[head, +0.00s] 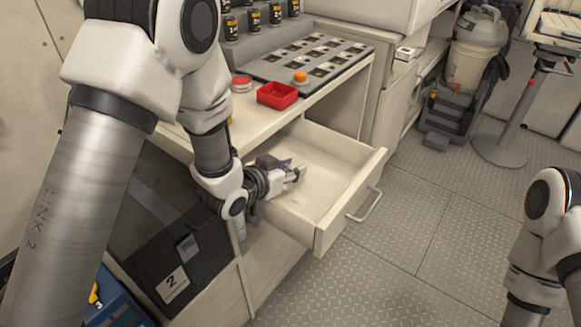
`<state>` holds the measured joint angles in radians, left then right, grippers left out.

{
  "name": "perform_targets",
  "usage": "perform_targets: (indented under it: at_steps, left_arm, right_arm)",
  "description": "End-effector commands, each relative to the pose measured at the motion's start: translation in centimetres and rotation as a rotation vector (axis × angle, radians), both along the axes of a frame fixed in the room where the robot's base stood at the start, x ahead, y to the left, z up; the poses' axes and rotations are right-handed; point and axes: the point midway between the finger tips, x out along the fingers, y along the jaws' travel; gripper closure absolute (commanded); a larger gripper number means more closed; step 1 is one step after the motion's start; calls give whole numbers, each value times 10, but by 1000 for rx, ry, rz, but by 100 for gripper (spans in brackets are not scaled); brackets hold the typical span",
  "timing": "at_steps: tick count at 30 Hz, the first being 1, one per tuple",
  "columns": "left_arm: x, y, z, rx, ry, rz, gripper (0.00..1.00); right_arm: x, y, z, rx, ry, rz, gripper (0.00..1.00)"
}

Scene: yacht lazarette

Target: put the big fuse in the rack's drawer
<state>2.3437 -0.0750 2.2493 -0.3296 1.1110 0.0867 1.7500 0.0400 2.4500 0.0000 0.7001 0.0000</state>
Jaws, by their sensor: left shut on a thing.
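The rack's drawer (340,213) is pulled open under the worktop, and the part of its floor that shows looks empty. My left gripper (292,174) reaches over the drawer's left side. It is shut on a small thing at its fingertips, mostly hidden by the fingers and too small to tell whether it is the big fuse. I cannot tell whether this thing touches the drawer floor. Several black cylinders with orange labels (254,20) stand in a holder at the back of the worktop. My right arm shows at the right edge, but its gripper is out of frame.
On the worktop are a red tray (277,95), a round red-lidded tin (242,84) and a grey panel (310,57) with an orange knob (300,77). A vacuum cleaner (475,50) and a round-based stand (500,150) are at the back right. The floor right of the drawer is clear.

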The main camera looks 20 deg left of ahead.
Motion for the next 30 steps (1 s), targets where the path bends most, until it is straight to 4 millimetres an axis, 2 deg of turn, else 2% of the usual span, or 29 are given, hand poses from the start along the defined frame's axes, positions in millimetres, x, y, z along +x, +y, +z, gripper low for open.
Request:
perform_targets:
  at_steps: [5, 6, 7, 8, 17, 21, 23, 28, 30]
  left_arm:
    - [-1, 0, -6, 2, 8, -1, 85]
    - [-2, 0, -7, 3, 9, -1, 56]
    - [-2, 0, -7, 3, 10, -1, 46]
    - [-2, 0, -7, 3, 10, -1, 42]
    - [-3, 0, -8, 5, 16, -2, 42]
    - [-5, 1, 8, 5, 17, -2, 42]
    - [-16, 6, 10, 1, 15, 1, 42]
    - [-58, 21, 31, -3, 12, 3, 42]
    - [-72, 26, 49, -3, 18, 1, 42]
  right_arm:
    - [0, 0, -2, 0, 0, 0, 100]
    - [0, 0, -2, 0, 0, 0, 100]
    - [0, 0, -2, 0, 0, 0, 100]
    - [0, 0, -2, 0, 0, 0, 100]
    - [0, 0, -1, 0, 0, 0, 100]
    - [0, 0, 9, 0, 0, 0, 100]
    - [0, 0, 6, 0, -1, 0, 100]
    - [0, 0, 8, 0, 0, 0, 100]
    - [-1, 0, 41, 0, 2, 0, 100]
